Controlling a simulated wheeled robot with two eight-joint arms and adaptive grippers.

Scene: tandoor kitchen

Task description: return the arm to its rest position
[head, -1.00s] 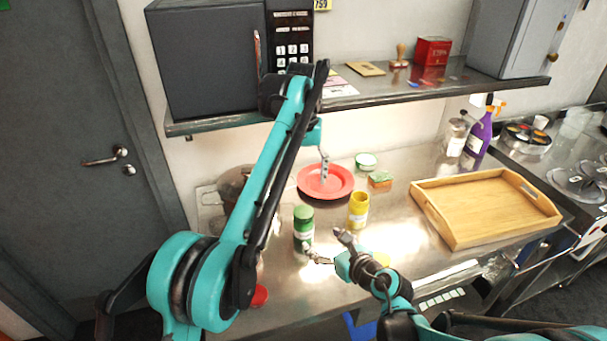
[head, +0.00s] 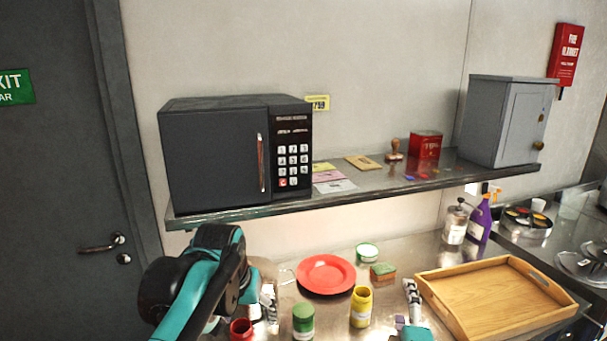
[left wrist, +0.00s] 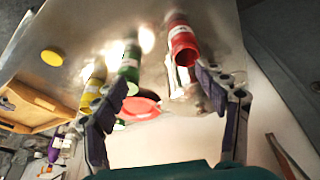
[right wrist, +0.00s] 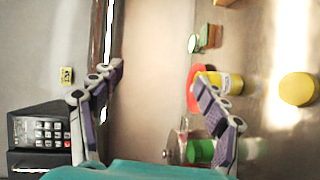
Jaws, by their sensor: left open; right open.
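My left arm comes in at the lower left of the head view, bent, with my left gripper (head: 268,303) partly hidden behind it. In the left wrist view the left gripper (left wrist: 162,78) is open and empty, its fingers apart near a red jar (left wrist: 183,45). My right gripper (head: 411,302) is low in the head view, between the yellow jar (head: 361,307) and the wooden tray (head: 440,306). In the right wrist view the right gripper (right wrist: 158,77) is open and empty, with the yellow jar beyond one finger.
A red plate (head: 326,273), green jar (head: 303,322), sponge (head: 383,272) and red jar (head: 241,329) stand on the steel counter. A shelf (head: 350,194) above holds a microwave (head: 215,155) and a grey cabinet (head: 505,120). A spray bottle (head: 480,222) stands at the back.

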